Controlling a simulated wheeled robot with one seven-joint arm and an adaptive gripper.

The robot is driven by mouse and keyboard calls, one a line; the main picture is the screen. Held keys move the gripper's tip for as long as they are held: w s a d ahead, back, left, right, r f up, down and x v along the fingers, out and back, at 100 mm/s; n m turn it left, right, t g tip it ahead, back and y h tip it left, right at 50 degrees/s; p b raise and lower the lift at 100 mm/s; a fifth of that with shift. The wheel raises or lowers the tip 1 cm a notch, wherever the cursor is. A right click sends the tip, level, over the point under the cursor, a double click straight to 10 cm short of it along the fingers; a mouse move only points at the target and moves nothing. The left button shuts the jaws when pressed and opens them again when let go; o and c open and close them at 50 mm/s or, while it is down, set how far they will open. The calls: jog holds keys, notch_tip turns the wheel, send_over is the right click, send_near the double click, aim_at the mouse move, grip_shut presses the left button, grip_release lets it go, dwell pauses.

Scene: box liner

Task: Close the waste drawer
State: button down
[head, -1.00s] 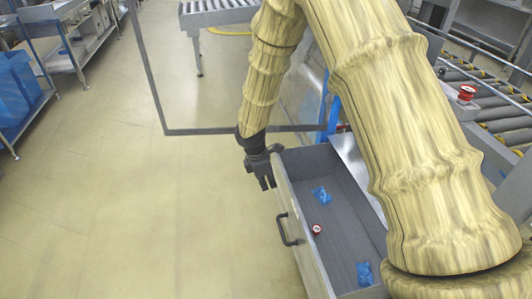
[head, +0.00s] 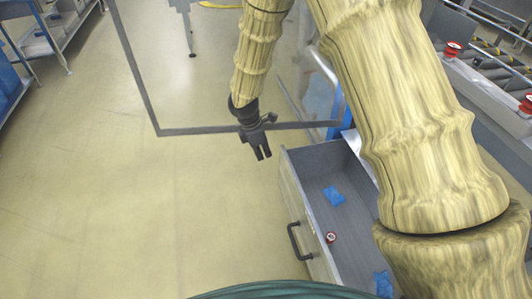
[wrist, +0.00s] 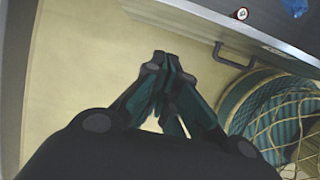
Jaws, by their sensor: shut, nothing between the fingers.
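The grey waste drawer (head: 312,219) stands pulled out at the lower right of the head view. Its front panel faces left and has a black handle (head: 296,241). Blue packets (head: 334,197) and a small red-and-white piece (head: 331,238) lie inside. My gripper (head: 263,154) is shut and empty, just left of the panel's far corner in the picture, fingers pointing down. In the wrist view the shut fingertips (wrist: 172,62) are over bare floor, apart from the drawer. The handle (wrist: 236,58) and panel show above and right of them.
A dark frame with a clear panel (head: 160,130) stands behind my gripper. A blue post (head: 346,112) is by the drawer's far end. A conveyor with red spools (head: 452,49) is at right. The floor (head: 150,220) left of the drawer is clear.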

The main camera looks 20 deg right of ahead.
jog(key=d+f+b, duration=0.4)
jog(key=d+f, duration=0.2)
jog(key=f, duration=0.2)
jog(key=shift+s+f, duration=0.2)
jog(key=shift+f, duration=0.05)
jog(key=shift+d, duration=0.1)
